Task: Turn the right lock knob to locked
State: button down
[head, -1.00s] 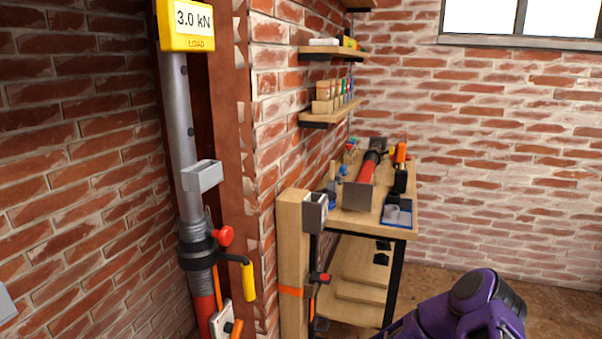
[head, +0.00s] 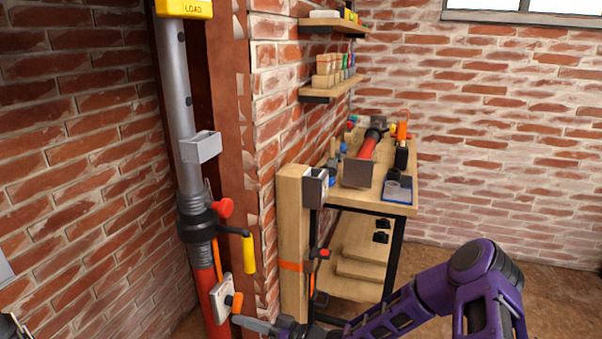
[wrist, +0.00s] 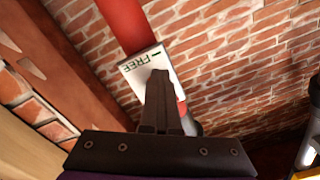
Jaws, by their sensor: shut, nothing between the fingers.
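A white lock plate (head: 221,300) with an orange knob (head: 237,303) is mounted low on the red lower tube of the steel prop. In the wrist view the plate (wrist: 141,68) shows the word FREE and a short dark mark. My gripper (head: 239,321) is shut and empty, its fingertips just below and beside the orange knob in the head view. In the wrist view the closed fingers (wrist: 159,78) overlap the plate and hide the knob. I cannot tell whether they touch it. The knob's exact angle is unclear.
The prop carries a red knob (head: 224,207), a yellow-handled crank (head: 248,254) and a grey bracket (head: 201,147). A wooden post (head: 292,225) and a workbench (head: 400,208) with tools stand to the right. Brick walls close in the left side.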

jog(key=shift+w+d, duration=0.1)
jog(key=shift+w, duration=0.35)
jog(key=shift+w+d+f, duration=0.1)
jog(key=shift+w, duration=0.15)
jog(key=shift+f, duration=0.1)
jog(key=v, duration=0.6)
jog(key=shift+s+f, duration=0.35)
jog(key=shift+f, duration=0.05)
